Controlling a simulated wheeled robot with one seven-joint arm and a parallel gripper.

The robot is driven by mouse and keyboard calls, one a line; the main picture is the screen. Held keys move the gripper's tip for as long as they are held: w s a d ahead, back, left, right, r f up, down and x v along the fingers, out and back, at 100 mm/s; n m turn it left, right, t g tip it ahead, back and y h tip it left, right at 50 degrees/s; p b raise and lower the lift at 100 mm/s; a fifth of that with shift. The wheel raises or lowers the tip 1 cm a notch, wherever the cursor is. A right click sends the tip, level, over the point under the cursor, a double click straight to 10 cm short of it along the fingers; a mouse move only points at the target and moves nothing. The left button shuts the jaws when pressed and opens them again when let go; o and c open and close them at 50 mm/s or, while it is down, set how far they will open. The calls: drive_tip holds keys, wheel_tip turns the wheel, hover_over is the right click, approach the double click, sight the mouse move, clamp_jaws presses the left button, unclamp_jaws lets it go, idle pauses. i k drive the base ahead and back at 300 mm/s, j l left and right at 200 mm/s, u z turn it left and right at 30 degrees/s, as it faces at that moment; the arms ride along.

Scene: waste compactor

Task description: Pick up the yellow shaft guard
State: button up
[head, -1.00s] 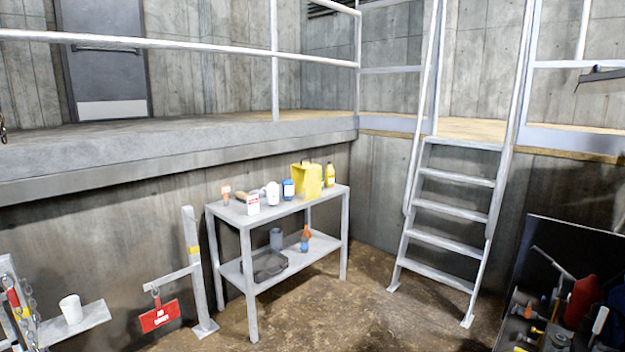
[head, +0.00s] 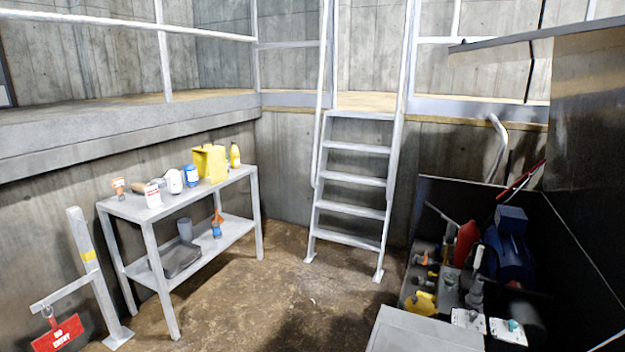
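A yellow, box-shaped piece (head: 210,163), which looks like the shaft guard, stands on the top shelf of the grey metal table (head: 128,208) at the left. It is upright near the table's back right part, between a blue container (head: 191,175) and a yellow bottle (head: 235,155). A smaller yellow object (head: 421,302) lies among the parts at lower right; its shape is hard to make out. My gripper is not in view.
A white jug (head: 174,181) and several small items share the tabletop. A red sign (head: 54,333) hangs from a post at lower left. A ladder (head: 354,180) stands at centre back. Dark machinery crowds the right. The brown floor before the table is clear.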

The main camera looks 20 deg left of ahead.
sight(210, 159)
drive_tip(key=i+j, duration=0.15)
drive_tip(key=j, duration=0.2)
drive_tip(key=i+j, duration=0.2)
drive_tip(key=j, duration=0.15)
drive_tip(key=i+j, duration=0.15)
drive_tip(key=j, duration=0.25)
drive_tip(key=i+j, duration=0.15)
drive_tip(key=j, duration=0.2)
drive_tip(key=i+j, duration=0.2)
drive_tip(key=j, duration=0.15)
drive_tip(key=i+j, duration=0.15)
drive_tip(key=j, duration=0.2)
